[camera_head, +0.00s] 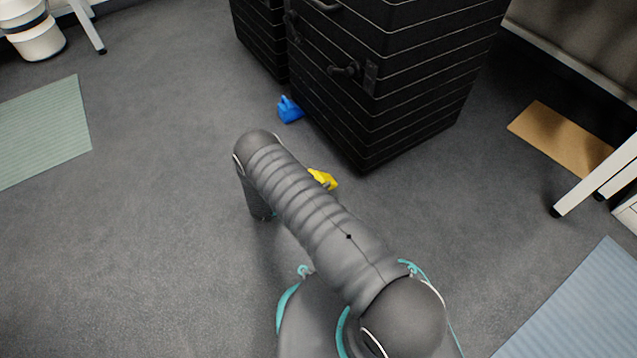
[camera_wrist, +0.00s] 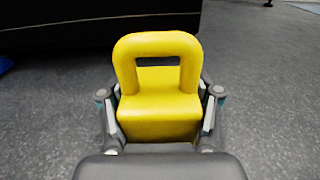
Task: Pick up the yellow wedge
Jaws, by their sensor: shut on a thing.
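The yellow wedge (camera_wrist: 158,115) fills the middle of the wrist view. It has a block-like body with a square loop handle on top. My gripper (camera_wrist: 160,118) has one finger on each side of it and is shut on it. In the head view the yellow wedge (camera_head: 323,179) shows only in part beside my arm, near the front corner of the black cabinet. My arm hides the rest of it, and my gripper is hidden there too. I cannot tell whether the wedge touches the floor.
The black cabinet (camera_head: 395,95) stands just behind the wedge. A blue object (camera_head: 290,109) lies on the floor by its left side. A tan mat (camera_head: 560,138) and a white table leg (camera_head: 590,185) are at the right.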

